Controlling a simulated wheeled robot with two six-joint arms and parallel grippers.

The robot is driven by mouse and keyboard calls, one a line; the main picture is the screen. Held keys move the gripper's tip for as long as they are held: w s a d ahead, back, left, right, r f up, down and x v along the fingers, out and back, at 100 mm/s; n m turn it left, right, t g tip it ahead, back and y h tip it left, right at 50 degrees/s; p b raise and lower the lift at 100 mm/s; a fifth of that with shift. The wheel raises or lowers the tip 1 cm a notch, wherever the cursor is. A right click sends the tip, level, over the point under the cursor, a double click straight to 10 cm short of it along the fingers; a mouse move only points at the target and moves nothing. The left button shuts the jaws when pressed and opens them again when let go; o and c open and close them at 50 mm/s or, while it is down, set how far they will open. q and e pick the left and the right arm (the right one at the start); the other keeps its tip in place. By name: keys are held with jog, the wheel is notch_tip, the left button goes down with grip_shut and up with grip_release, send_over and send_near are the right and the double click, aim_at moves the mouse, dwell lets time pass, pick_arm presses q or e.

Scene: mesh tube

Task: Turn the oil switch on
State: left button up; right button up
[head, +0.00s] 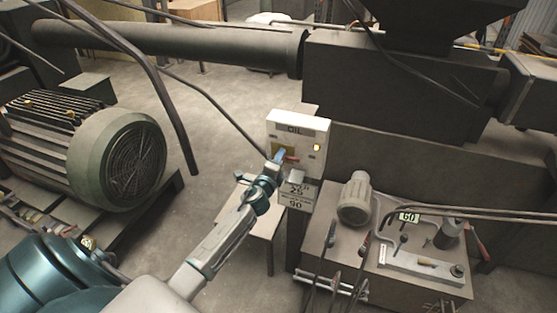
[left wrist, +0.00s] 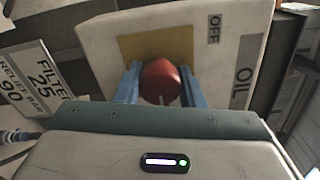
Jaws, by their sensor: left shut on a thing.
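The oil switch box (head: 298,133) is a white panel marked OIL in the head view, with a small lit yellow lamp on its right side. In the left wrist view the panel (left wrist: 222,55) shows the words OFF and OIL and a yellow plate. A red knob (left wrist: 161,82) sits on that plate. My left gripper (left wrist: 157,88) has a blue finger on each side of the knob and is shut on it. In the head view my left gripper (head: 278,158) is at the panel's lower left and hides most of the knob. My right gripper is not in view.
A label plate reading 25 and 90 (head: 296,194) hangs below the panel. A small motor (head: 355,197) and hoses stand on the machine base to the right. A large motor (head: 117,158) stands at the left.

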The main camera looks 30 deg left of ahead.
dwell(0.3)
pick_arm(q)
jog(key=o, duration=1)
jog(key=b+v, duration=0.2)
jog(key=v, duration=0.8)
jog(key=shift+s+d, duration=0.2)
jog(key=shift+s, duration=0.15)
